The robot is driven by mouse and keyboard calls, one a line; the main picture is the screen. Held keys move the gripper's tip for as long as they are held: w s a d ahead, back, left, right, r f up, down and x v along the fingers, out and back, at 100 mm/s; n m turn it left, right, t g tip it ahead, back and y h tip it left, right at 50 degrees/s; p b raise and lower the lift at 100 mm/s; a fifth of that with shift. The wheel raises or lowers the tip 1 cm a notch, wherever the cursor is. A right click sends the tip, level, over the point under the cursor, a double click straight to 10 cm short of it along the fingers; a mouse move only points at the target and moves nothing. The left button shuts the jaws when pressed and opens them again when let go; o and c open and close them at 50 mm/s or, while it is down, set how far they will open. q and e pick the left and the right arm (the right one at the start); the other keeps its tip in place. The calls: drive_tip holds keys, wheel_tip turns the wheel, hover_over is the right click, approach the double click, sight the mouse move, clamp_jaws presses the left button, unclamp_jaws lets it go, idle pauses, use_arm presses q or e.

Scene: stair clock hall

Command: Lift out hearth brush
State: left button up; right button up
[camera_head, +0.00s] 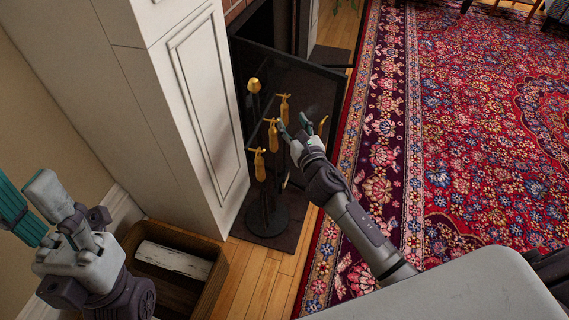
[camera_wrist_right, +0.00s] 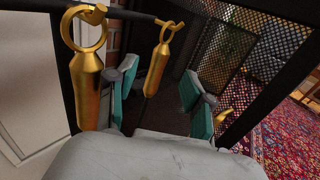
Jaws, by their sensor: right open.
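A dark tool stand (camera_head: 266,216) holds several hanging hearth tools with gold handles. One gold handle (camera_head: 260,165) hangs nearest, and others (camera_head: 284,108) hang farther back. I cannot tell which tool is the hearth brush, because the lower ends are dark or hidden. My right gripper (camera_head: 294,128) is among the handles, open and empty. In the right wrist view its teal fingers (camera_wrist_right: 160,98) are apart, with one gold handle (camera_wrist_right: 159,62) hanging ahead between them and another (camera_wrist_right: 88,90) outside them to the left. My left gripper (camera_head: 16,212) is at the far left, its opening unclear.
A black mesh fire screen (camera_head: 310,92) stands behind the tools. A white panelled fireplace surround (camera_head: 203,95) is to the left. A wooden box (camera_head: 217,282) with a pale log (camera_head: 174,260) sits in front. A red patterned rug (camera_head: 470,150) covers the clear floor to the right.

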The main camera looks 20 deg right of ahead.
sight(286, 111)
drive_tip(key=w+b, duration=0.2)
drive_tip(key=w, duration=0.4)
drive_tip(key=shift+w+a, duration=0.1)
drive_tip(key=shift+w, duration=0.25)
drive_tip(key=shift+c, duration=0.2)
clamp_jaws()
